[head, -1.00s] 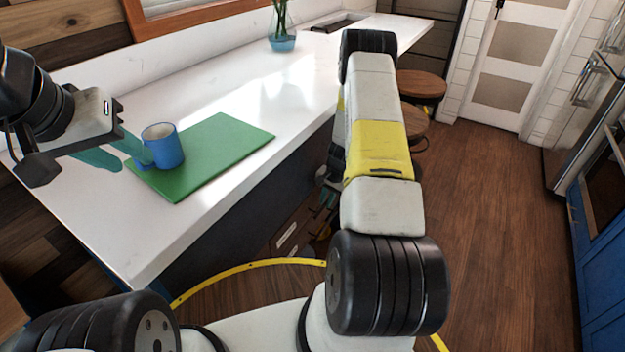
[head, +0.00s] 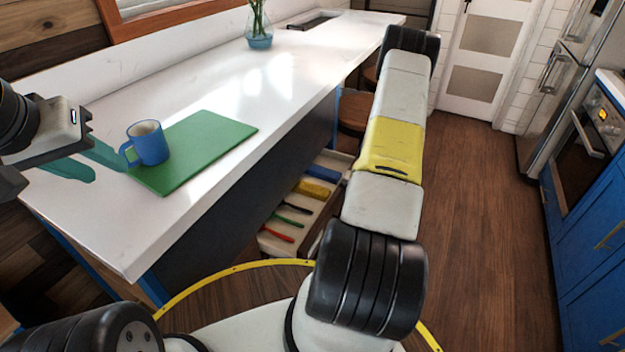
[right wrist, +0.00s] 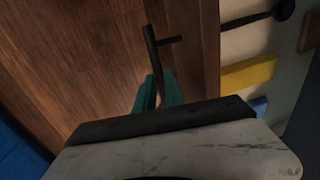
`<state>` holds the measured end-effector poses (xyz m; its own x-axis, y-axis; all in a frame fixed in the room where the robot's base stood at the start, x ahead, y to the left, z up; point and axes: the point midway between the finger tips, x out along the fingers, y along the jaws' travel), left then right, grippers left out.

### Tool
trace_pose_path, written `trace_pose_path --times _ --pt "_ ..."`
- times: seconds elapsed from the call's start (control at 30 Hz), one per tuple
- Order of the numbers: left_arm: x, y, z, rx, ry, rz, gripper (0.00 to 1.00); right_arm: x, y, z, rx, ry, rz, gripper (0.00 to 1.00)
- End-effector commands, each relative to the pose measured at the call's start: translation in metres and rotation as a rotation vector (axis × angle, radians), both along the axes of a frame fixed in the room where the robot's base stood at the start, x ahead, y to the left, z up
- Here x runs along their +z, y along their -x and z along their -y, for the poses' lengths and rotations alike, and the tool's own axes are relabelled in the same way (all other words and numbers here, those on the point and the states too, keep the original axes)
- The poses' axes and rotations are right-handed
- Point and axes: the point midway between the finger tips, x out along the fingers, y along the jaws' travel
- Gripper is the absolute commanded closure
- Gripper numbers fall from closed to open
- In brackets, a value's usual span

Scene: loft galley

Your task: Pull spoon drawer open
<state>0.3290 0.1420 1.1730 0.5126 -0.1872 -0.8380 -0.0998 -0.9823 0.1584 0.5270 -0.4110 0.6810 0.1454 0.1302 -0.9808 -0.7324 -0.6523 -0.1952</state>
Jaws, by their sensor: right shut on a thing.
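The spoon drawer (head: 268,245) stands pulled out from under the counter in the head view, with several utensils inside. In the right wrist view its wooden front (right wrist: 209,60) is beside a dark bar handle (right wrist: 151,50). My right gripper (right wrist: 158,92) is shut on this handle, with teal fingers on either side of the bar. In the head view my right arm hides that gripper and part of the drawer.
A blue mug (head: 151,146) stands on a green board (head: 208,140) on the white counter (head: 150,215). A glass vase (head: 260,38) stands farther back. Stools are beyond my right arm. Open wooden floor (head: 465,230) lies to the right, before blue cabinets (head: 590,240).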

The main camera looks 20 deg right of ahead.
Motion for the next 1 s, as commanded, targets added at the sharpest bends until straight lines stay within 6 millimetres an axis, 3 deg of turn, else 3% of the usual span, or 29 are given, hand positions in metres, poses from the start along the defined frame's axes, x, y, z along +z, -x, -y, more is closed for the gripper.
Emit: trace_pose_path --times 0.6,0.8,1.0 --pt "0.0 0.0 0.0 0.0 0.0 0.0 0.64 0.001 0.129 0.115 -0.006 0.0 0.0 1.0" --pt "0.0 0.0 0.0 0.0 0.0 0.0 0.64 0.0 0.159 0.141 -0.005 -0.001 -0.001 1.0" --pt "0.0 0.0 0.0 0.0 0.0 0.0 0.64 0.001 0.177 0.158 -0.001 0.0 0.0 1.0"
